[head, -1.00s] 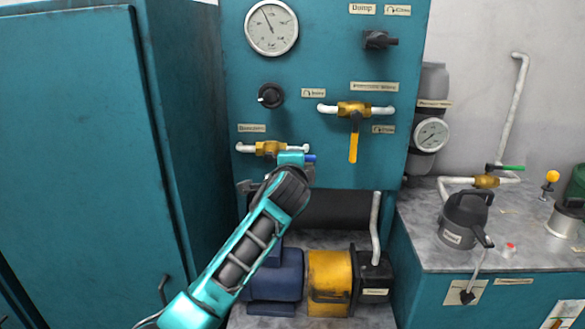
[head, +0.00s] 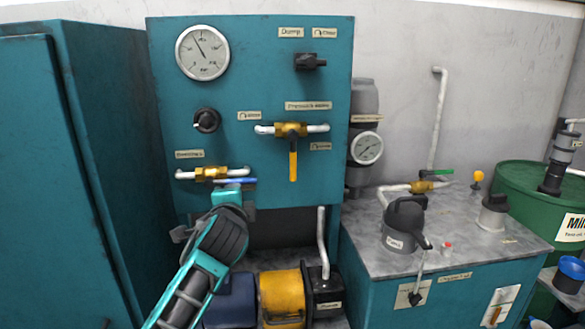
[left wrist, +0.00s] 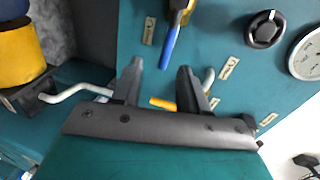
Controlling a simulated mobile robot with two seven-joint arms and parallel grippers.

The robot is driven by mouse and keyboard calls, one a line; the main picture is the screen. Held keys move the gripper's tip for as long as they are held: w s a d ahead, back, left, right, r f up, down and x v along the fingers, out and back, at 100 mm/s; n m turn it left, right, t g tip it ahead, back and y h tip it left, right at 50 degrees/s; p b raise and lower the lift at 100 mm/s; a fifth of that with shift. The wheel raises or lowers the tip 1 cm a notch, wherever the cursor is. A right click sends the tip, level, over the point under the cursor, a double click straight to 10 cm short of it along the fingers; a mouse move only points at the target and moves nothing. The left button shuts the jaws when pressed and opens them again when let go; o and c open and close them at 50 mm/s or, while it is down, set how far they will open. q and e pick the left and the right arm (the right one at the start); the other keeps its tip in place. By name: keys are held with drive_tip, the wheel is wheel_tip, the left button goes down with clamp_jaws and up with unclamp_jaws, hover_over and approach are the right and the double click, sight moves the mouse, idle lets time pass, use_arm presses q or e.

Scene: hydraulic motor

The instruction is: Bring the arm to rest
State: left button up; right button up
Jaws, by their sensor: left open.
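My left gripper (head: 222,199) is in front of the teal panel (head: 258,90), just below the lower left brass valve (head: 210,173). That valve has a blue handle (head: 238,181), which lies level and points right. In the left wrist view, my left gripper (left wrist: 161,82) has its two dark fingers apart with nothing between them. The blue handle (left wrist: 170,46) shows beyond the fingertips there, apart from them. The arm hides part of the panel's lower edge in the head view. My right gripper is in neither view.
A second brass valve (head: 290,130) has a yellow handle (head: 293,162) pointing down. A pressure gauge (head: 202,53) and black knobs are on the panel. A yellow and black pump unit (head: 283,296) stands below. A grey-topped bench (head: 465,245) and green barrel (head: 540,200) are at right.

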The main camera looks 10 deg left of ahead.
use_arm(q)
drive_tip(key=s+d+f+n+g+h, duration=0.1)
drive_tip(key=s+f, duration=0.2)
drive_tip(key=f, duration=0.4)
drive_tip(key=s+f+n+g+h, duration=0.1)
drive_tip(key=s+f+h, duration=0.15)
drive_tip(key=f, duration=0.35)
drive_tip(key=s+f+n+g+h, duration=0.1)
drive_tip(key=s+f+n, duration=0.4)
drive_tip(key=s+f, duration=0.4)
drive_tip(key=s+f+n+g+h, duration=0.1)
drive_tip(key=s+f+n, duration=0.4)
drive_tip(key=s, duration=1.2)
wheel_tip(320, 180, down, 4)
drive_tip(key=shift+s+d+r, duration=0.15)
drive_tip(key=shift+d, duration=0.2)
